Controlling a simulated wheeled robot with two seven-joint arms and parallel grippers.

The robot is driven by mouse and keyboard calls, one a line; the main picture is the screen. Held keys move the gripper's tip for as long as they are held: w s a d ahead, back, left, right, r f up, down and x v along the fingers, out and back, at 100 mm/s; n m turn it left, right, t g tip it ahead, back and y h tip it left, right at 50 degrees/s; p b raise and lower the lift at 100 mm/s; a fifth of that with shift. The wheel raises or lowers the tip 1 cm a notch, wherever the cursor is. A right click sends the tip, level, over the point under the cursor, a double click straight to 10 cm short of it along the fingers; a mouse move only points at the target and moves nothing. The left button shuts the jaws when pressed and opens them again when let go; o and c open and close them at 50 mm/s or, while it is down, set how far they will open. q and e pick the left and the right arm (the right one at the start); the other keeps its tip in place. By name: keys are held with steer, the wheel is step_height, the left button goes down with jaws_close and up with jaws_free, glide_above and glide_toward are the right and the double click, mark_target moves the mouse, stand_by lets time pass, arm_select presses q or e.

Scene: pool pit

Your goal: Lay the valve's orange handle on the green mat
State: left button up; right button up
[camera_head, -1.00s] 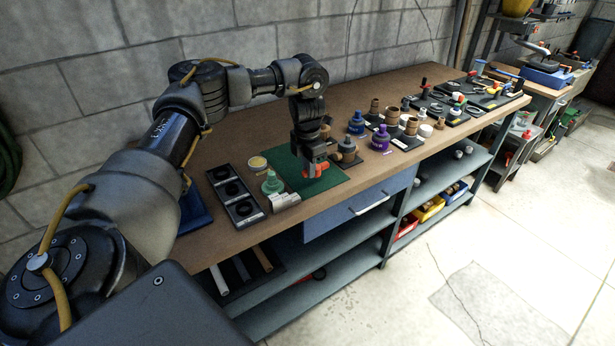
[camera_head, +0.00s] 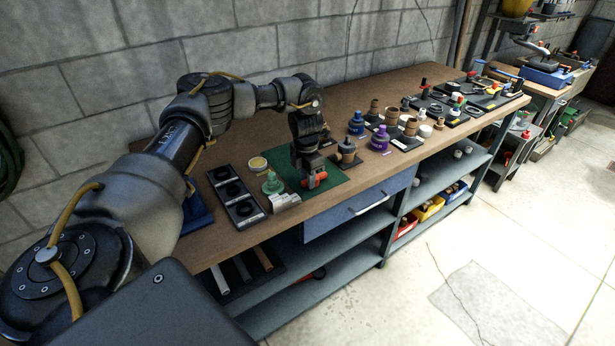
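The green mat (camera_head: 284,163) lies flat on the wooden bench near its front edge. My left gripper (camera_head: 311,176) points down over the front part of the mat. It appears closed on the orange handle (camera_head: 317,181), which sits at its fingertips; the fingers are too small to see clearly. I cannot tell whether the handle touches the mat. A dark valve-like fitting with a brown top (camera_head: 346,150) stands by the mat's right edge. I cannot tell which fitting the handle belongs to. My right gripper is out of view.
A green fitting (camera_head: 272,185) and a grey block (camera_head: 286,201) stand left of the mat, beside a black tray with round recesses (camera_head: 237,196). Blue (camera_head: 356,124) and purple (camera_head: 381,138) fittings stand to the right. A blue drawer (camera_head: 350,208) is below the bench top.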

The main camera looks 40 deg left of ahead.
mark_target(306, 180)
arm_select(q)
steer(key=shift+o, duration=1)
steer(key=shift+r, duration=0.1)
step_height(306, 180, up, 12)
steer(key=shift+s+r, duration=0.15)
steer(key=shift+s, duration=0.05)
